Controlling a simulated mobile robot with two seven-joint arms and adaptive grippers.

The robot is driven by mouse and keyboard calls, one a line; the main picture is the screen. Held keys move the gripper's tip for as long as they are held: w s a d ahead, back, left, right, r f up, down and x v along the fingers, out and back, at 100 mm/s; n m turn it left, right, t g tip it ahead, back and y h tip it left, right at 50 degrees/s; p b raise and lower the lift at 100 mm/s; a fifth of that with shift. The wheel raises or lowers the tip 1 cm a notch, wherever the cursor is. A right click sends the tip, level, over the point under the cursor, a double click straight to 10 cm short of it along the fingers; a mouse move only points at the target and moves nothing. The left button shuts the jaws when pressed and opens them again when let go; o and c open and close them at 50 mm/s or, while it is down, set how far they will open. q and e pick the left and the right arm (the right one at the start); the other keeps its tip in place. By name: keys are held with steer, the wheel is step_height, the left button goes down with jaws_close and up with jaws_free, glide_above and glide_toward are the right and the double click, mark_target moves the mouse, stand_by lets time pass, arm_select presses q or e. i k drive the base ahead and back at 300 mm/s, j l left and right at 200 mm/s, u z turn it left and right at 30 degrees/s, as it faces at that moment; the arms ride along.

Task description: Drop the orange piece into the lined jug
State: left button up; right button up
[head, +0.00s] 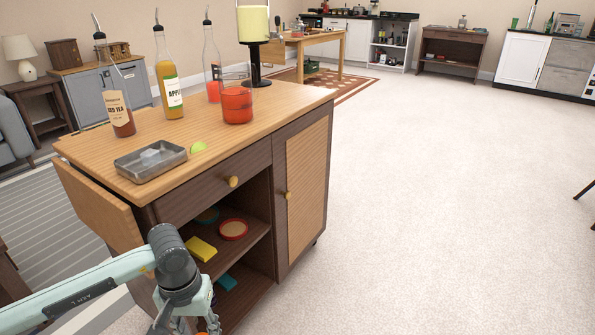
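A small light green wedge (198,147) lies on the wooden cart top, right of a metal tray (140,173) that holds a pale, clear lump. A wide clear glass vessel (237,108) with red liquid stands on the cart top; I cannot make out lines on it, so I cannot tell if it is the jug. My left gripper (188,326) is at the bottom edge, in front of the cart and below its top, mostly cut off; its fingers cannot be judged. My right gripper is out of view.
The cart (240,200) has a hanging side leaf, open shelves with small items, and a door. Carpet (450,200) to the right is clear.

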mark_target(232, 119)
steer(key=z, duration=1.55)
steer(key=i+j+z, duration=0.1)
steer(key=i, duration=0.25)
steer(key=i+j+z, duration=0.1)
steer(key=i, duration=0.3)
steer(key=i+j+z, duration=0.1)
steer(key=i+j, duration=0.3)
steer(key=i, duration=0.3)
steer(key=i+j, duration=0.15)
steer(key=i, duration=0.35)
steer(key=i+j, duration=0.15)
steer(key=i, duration=0.3)
steer(key=i+u, duration=0.2)
steer(key=u, duration=0.15)
steer(key=i+u, duration=0.15)
steer(key=u, duration=0.25)
steer(key=i+l+u, duration=0.2)
steer(key=u, duration=1.75)
